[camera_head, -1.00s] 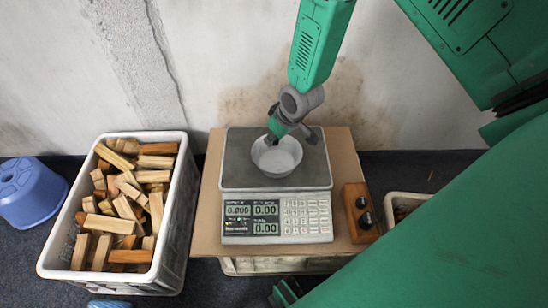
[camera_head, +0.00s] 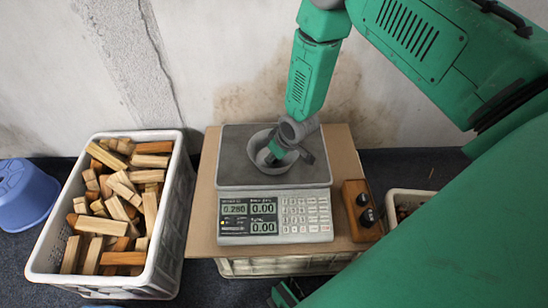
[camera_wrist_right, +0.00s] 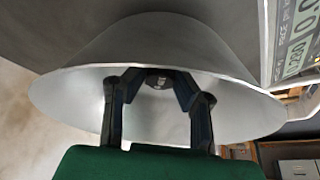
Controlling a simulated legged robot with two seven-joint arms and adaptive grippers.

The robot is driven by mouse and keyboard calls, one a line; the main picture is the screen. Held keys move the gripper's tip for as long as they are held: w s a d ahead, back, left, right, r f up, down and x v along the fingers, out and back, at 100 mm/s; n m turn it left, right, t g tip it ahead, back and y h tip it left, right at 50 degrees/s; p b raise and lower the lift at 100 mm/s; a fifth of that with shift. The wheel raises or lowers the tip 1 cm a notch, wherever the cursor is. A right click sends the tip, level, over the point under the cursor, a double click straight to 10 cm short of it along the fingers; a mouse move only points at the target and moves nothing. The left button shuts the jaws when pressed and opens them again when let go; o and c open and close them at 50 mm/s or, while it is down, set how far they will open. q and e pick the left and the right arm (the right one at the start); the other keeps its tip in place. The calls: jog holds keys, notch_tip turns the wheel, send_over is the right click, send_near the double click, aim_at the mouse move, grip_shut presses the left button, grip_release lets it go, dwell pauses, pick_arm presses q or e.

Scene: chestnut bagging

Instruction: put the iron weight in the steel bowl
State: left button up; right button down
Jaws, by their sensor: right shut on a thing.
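The steel bowl (camera_head: 268,168) sits on the grey pan of the scale. My right gripper (camera_head: 276,154) reaches down into the bowl from above. In the right wrist view the bowl (camera_wrist_right: 65,95) surrounds the fingers, and my right gripper (camera_wrist_right: 158,88) is shut on a small dark iron weight (camera_wrist_right: 158,82) between its fingertips, low in the bowl. The gripper hides the weight in the head view.
The scale (camera_head: 230,180) stands on a cardboard-topped crate, its display lit. A wooden block (camera_head: 352,192) with dark weights stands right of it. A white crate (camera_head: 165,245) of wood pieces is at left, beside a blue stool (camera_head: 25,195). Another crate (camera_head: 400,193) is at right.

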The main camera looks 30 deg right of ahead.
jog(key=c, duration=1.3)
grip_release()
jog(key=p+v, duration=0.5)
jog(key=v, duration=0.7)
jog(key=s+a+f+m+g, duration=0.1)
jog(key=s+a+f, duration=0.1)
jog(key=s, duration=1.1)
jog(key=s+a+f+m+g+h, duration=0.1)
jog(key=s+a+f+g, duration=0.1)
jog(key=s, duration=1)
jog(key=shift+s+a+g+b, duration=0.25)
jog(key=shift+s+g+b, duration=0.05)
jog(key=shift+s, duration=0.1)
